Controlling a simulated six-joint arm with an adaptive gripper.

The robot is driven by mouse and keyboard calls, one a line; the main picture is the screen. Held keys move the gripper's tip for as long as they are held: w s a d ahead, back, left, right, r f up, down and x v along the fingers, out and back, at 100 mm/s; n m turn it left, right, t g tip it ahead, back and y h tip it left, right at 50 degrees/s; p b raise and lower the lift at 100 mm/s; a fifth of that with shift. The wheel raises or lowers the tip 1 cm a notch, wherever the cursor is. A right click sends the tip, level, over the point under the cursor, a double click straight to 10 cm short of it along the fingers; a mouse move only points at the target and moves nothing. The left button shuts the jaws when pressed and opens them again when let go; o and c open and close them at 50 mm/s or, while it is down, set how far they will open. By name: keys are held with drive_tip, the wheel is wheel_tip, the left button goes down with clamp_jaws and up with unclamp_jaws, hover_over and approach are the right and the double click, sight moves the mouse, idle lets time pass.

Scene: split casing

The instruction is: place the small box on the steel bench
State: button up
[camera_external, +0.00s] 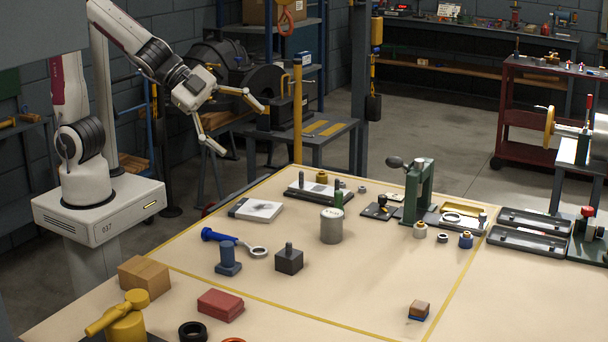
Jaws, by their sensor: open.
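A small brown box (420,307) with a blue underside sits near the front right of the large tan-topped table (350,290), inside its yellow outline. A larger plain wooden block (145,277) stands at the table's left edge. A low grey metal bench (340,136) with yellow-striped plates stands behind the table; I cannot tell if it is the steel bench meant. My gripper (243,130) is wide open and empty, raised at the upper left, far from the small box. No contact with any object shows.
The table holds a grey canister (331,225), a green press (419,190), a dark block (289,260), a red block (220,305) and a blue-handled tool (235,242). A yellow post (297,115) rises behind the table.

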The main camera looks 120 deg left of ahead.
drive_tip(key=s+d+n+g+h, duration=0.1)
drive_tip(key=s+d, duration=0.4)
drive_tip(key=s, duration=0.7)
drive_tip(key=s+d+f+n+g+h, duration=0.1)
drive_tip(key=s+d+n+g, duration=0.2)
drive_tip(key=s, duration=0.9)
drive_tip(key=shift+s+d+f+n+g, duration=0.15)
drive_tip(key=shift+s+d+n+g, duration=0.25)
drive_tip(key=shift+d+n, duration=0.65)
